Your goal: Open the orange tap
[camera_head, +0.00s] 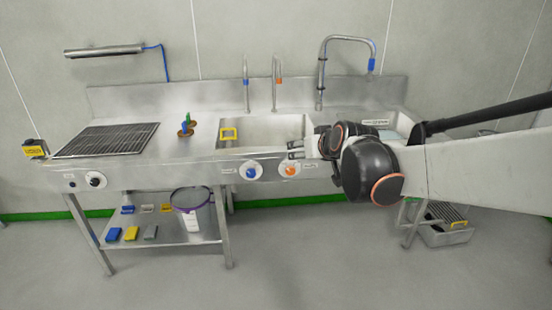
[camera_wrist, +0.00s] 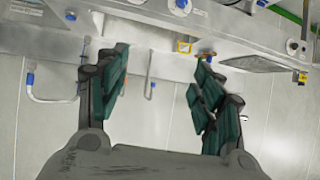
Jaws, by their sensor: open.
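The orange knob (camera_head: 289,169) sits on the sink unit's front panel, right of the blue knob (camera_head: 250,170). A thin upright tap with an orange band (camera_head: 278,80) stands behind the basin, right of a similar one with a blue band (camera_head: 245,82). My gripper (camera_head: 294,149) points left at the front edge of the sink, just above the orange knob in the picture; whether it touches anything cannot be told. In the wrist view, which is upside down, my gripper (camera_wrist: 161,58) has its fingers spread with nothing between them. The blue knob (camera_wrist: 181,5) shows at the top edge there.
A large bent faucet (camera_head: 321,70) stands at the right basin. A bucket (camera_head: 193,212) stands on the lower shelf. The floor in front is clear.

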